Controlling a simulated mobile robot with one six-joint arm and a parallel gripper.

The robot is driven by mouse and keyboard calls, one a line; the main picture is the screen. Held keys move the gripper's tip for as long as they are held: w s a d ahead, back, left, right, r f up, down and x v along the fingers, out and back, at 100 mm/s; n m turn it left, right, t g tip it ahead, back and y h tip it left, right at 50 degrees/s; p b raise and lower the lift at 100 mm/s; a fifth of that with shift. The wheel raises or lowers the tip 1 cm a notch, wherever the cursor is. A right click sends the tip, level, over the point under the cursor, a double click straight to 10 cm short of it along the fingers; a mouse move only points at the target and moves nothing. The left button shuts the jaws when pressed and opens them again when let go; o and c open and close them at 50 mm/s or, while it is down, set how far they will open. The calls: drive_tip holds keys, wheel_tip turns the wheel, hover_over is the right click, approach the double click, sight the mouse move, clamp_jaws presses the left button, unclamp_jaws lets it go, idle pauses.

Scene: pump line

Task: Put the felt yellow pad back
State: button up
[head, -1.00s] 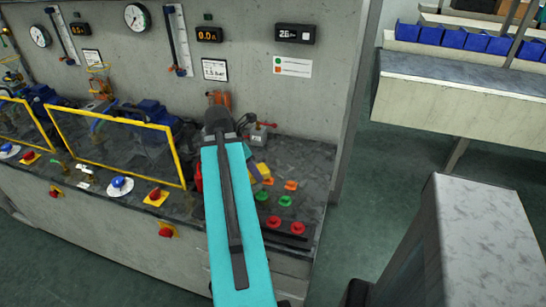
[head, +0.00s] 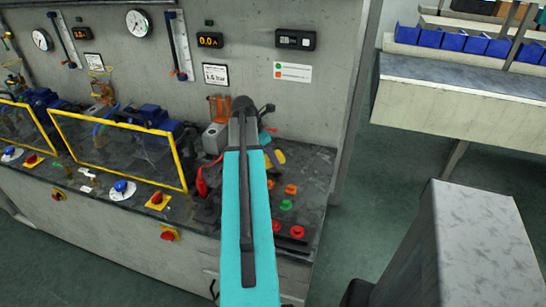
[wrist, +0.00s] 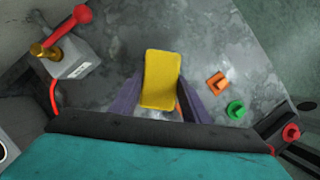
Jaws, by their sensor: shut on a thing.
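The yellow felt pad (wrist: 161,80) is between the two fingers of my gripper (wrist: 155,100) in the wrist view, and the gripper is shut on it. The pad looks like a flat block with rounded corners, over the grey bench top. I cannot tell how high above the bench it is. In the head view my arm hides most of the gripper, and a yellow bit of the pad (head: 279,156) shows just right of the arm.
A grey box with a red-handled brass valve (wrist: 72,58) stands left of the pad. Orange (wrist: 217,84), green (wrist: 236,110) and red (wrist: 291,132) buttons lie to the right. A yellow-framed clear guard (head: 120,150) stands on the bench to the left. Bare bench lies beyond the pad.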

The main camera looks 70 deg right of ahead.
drive_tip(key=shift+s+d, duration=0.1)
drive_tip(key=shift+d, duration=1.05)
drive_tip(key=shift+f, duration=0.1)
drive_tip(key=shift+f+p, duration=0.6)
drive_tip(key=shift+f, duration=1.15)
drive_tip(key=shift+f, duration=0.1)
drive_tip(key=o, duration=0.9)
drive_tip(key=shift+o, duration=0.2)
drive_tip(key=shift+r, duration=0.2)
drive_tip(key=shift+b+v, duration=0.75)
drive_tip(key=shift+v, duration=5.2)
